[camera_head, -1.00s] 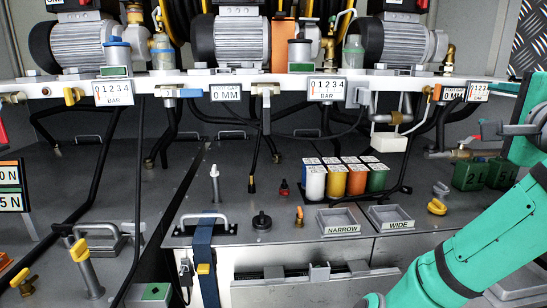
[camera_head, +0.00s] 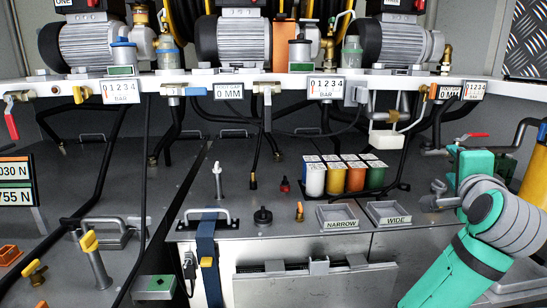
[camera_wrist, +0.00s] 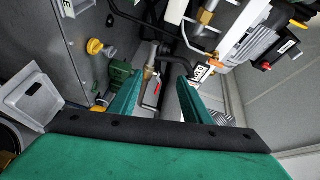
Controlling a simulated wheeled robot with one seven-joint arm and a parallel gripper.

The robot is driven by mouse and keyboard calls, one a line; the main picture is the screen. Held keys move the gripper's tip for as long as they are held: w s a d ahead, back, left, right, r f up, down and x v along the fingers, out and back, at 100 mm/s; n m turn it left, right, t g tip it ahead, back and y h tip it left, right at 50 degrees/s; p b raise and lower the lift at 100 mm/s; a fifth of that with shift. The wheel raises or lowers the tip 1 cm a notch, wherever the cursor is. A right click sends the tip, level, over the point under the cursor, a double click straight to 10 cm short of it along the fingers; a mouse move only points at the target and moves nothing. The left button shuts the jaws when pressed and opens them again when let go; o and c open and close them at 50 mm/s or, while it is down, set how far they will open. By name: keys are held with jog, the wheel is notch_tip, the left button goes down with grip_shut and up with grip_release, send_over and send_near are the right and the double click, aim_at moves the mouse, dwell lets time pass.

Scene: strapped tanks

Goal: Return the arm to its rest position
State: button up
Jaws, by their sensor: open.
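My arm (camera_head: 455,272), green with grey joints, rises at the lower right of the head view and bends at a grey joint (camera_head: 512,222) beside the right end of the bench. In the wrist view my gripper (camera_wrist: 158,92) shows two green fingers held apart, with nothing between them. Behind the fingers are a pipe and a red-handled valve (camera_wrist: 152,92), which look apart from them. In the head view I cannot clearly make out the fingers.
Colored canisters (camera_head: 343,178) stand mid-bench, behind trays marked NARROW (camera_head: 338,216) and WIDE (camera_head: 389,212). In the wrist view a yellow knob (camera_wrist: 95,47) and a green can (camera_wrist: 120,72) are close by. A white rail (camera_head: 270,85) with gauges and motors runs across the back.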

jog(key=w+a+f+n+g, duration=0.1)
jog(key=a+f+n, duration=0.1)
jog(key=f, duration=0.9)
jog(key=w+a+f+n, duration=0.1)
jog(key=w+a+f, duration=0.15)
jog(key=f, duration=0.85)
jog(key=s+a+f+n+y, duration=0.1)
jog(key=s+a+f+n, duration=0.35)
jog(key=f, duration=0.75)
jog(key=s+a+f+n, duration=0.2)
jog(key=s+a+f, duration=0.4)
jog(key=a+f, duration=0.4)
jog(key=s+a+f+n+y, duration=0.1)
jog(key=s+a+f+n, duration=0.2)
jog(key=s+a+f, duration=0.45)
jog(key=s+a+f+n+y, duration=0.2)
jog(key=s+a+f+n, duration=0.15)
jog(key=s, duration=0.65)
jog(key=s+a+r+n+y, duration=0.1)
jog(key=s+a, duration=0.4)
jog(key=s, duration=0.5)
jog(key=s+a+r+n+y, duration=0.1)
jog(key=s+a+n, duration=0.2)
jog(key=s, duration=0.7)
jog(key=shift+s+a+r+y, duration=0.25)
jog(key=shift+a+y, duration=0.05)
jog(key=shift+a, duration=0.85)
jog(key=shift+s, duration=0.1)
